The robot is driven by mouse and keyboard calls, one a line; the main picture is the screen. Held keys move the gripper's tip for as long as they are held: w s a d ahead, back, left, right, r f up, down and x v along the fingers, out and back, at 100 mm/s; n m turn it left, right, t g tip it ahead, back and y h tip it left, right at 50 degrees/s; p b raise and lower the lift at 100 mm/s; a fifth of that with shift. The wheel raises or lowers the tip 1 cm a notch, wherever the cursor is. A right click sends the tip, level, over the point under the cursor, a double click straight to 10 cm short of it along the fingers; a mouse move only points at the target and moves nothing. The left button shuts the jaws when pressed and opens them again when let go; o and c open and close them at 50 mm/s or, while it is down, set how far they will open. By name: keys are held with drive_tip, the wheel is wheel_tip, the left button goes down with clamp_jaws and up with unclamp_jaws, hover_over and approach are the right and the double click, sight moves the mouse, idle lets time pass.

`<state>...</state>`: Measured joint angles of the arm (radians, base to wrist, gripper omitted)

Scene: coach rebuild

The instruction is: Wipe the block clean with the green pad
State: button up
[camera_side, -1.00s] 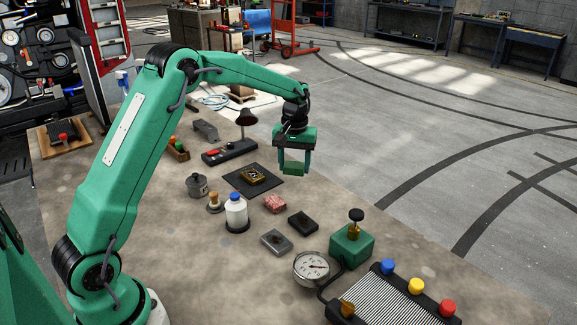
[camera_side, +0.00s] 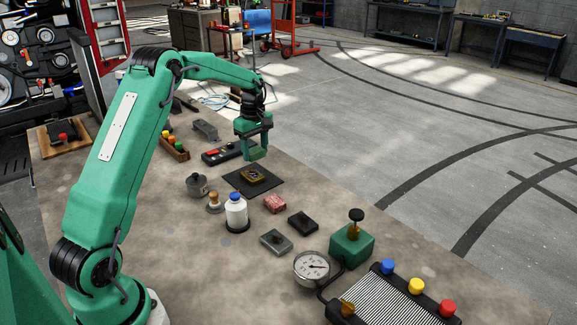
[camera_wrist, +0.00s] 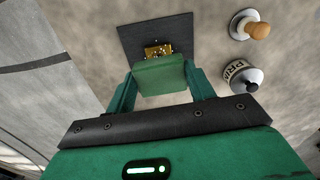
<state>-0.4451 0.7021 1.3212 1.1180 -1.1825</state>
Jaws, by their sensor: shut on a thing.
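My gripper (camera_side: 253,146) is shut on the green pad (camera_side: 257,155), which hangs between its fingers. In the wrist view the pad (camera_wrist: 160,76) is a flat green piece spanning the two green fingers. The brass-coloured block (camera_side: 254,176) with dark marks on top lies on a black square mat (camera_side: 235,180). The pad is above and slightly behind the block in the side view; there is a visible gap between them. In the wrist view the pad covers the near part of the block (camera_wrist: 157,48).
A dark box with a red button (camera_side: 220,153) lies behind the mat. A grey canister (camera_side: 197,187), a wooden-topped knob (camera_side: 214,203) and a white bottle (camera_side: 236,213) stand to the left and front. A red-speckled block (camera_side: 275,203) lies in front of the mat.

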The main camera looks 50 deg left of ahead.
sight(258, 179)
drive_tip(key=shift+f, duration=0.1)
drive_tip(key=shift+f, duration=3.65)
drive_tip(key=shift+a+f, duration=0.35)
drive_tip(key=shift+a, duration=0.3)
drive_tip(key=shift+c, duration=0.3)
drive_tip(key=shift+a, duration=2.65)
drive_tip(key=shift+d+r, duration=0.1)
drive_tip(key=shift+d, duration=3.35)
drive_tip(key=shift+a+r, duration=0.15)
drive_tip(key=shift+r, duration=3.9)
